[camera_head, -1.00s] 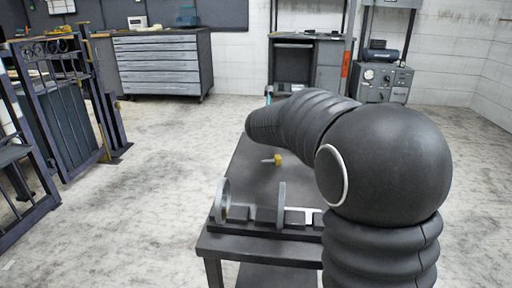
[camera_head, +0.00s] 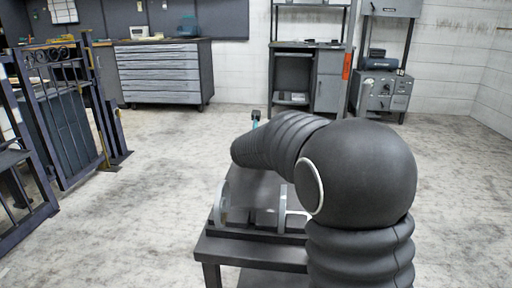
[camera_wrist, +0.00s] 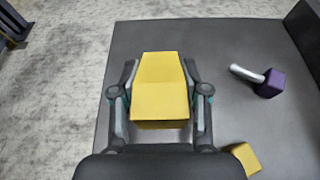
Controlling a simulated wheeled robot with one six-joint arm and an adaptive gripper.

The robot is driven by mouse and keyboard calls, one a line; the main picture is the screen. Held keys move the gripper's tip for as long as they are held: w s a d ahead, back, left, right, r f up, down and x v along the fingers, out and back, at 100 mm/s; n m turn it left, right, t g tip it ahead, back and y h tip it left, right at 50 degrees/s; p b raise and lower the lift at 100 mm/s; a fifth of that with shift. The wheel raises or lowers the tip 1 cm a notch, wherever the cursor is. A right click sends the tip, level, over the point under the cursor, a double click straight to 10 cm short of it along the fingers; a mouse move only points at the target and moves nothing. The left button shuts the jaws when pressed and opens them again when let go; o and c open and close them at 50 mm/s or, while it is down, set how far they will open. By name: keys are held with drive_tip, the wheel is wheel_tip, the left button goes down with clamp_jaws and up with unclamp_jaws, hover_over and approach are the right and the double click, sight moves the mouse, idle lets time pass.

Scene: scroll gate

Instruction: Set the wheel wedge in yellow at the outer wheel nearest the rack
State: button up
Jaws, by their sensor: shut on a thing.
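My gripper (camera_wrist: 160,92) is shut on a yellow wedge-shaped block (camera_wrist: 160,68) in the wrist view, with one finger on each side. The block is over the dark table top (camera_wrist: 215,45); I cannot tell whether it touches it.
A purple block with a pale handle (camera_wrist: 271,83) lies to the right on the table. Another yellow piece (camera_wrist: 245,158) is partly hidden at the lower right. A dark metal gate (camera_head: 62,120) stands left, a shelf rack (camera_head: 310,75) behind. The floor left of the table is clear.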

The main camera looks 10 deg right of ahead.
drive_tip(key=o, duration=1.2)
drive_tip(key=shift+f, duration=0.1)
drive_tip(key=shift+o, duration=0.2)
